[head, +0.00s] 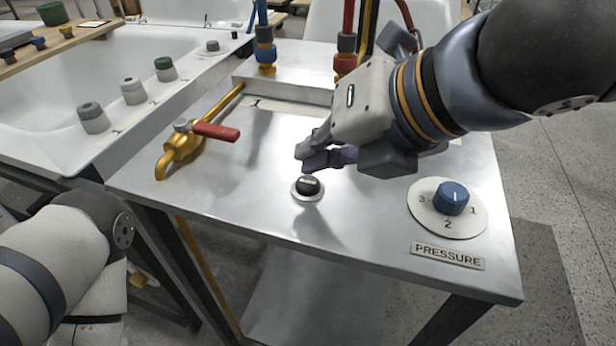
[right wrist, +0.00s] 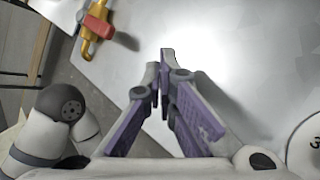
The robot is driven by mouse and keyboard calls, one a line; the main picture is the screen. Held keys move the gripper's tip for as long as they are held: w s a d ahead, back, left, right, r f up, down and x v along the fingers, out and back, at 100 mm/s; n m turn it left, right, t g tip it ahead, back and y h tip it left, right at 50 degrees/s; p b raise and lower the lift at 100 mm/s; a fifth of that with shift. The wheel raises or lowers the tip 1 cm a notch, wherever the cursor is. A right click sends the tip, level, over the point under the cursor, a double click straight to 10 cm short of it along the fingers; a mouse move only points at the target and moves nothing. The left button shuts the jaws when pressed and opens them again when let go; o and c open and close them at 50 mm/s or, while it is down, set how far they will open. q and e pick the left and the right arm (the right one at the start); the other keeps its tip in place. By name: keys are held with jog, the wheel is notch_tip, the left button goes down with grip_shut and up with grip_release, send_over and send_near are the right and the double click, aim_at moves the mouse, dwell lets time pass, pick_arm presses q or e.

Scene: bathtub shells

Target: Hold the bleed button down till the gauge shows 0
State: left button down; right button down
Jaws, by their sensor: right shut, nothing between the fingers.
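The black bleed button (head: 309,185) sits in a metal ring on the steel bench top, in the head view. My right gripper (head: 312,160) is shut and empty, its purple fingertips just behind or above the button in the picture, with a small visible gap. In the right wrist view my right gripper (right wrist: 165,75) has its fingertips together, and the button is not visible there. No gauge with a needle or readout can be made out. My left arm shows at the lower left of the head view, but its gripper is not in view.
A blue knob (head: 453,197) stands on a numbered dial above a PRESSURE plate (head: 447,255). A brass valve with a red lever (head: 215,131) is left of the button. Hoses rise at the back. A white tub (head: 60,85) with several plugs lies left.

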aim_at(314, 179)
jog(key=shift+f, duration=0.1)
dwell(0.3)
pick_arm(q)
jog(key=shift+s+f, duration=0.15)
jog(key=shift+f, duration=0.05)
pick_arm(e)
jog(key=shift+f, duration=0.35)
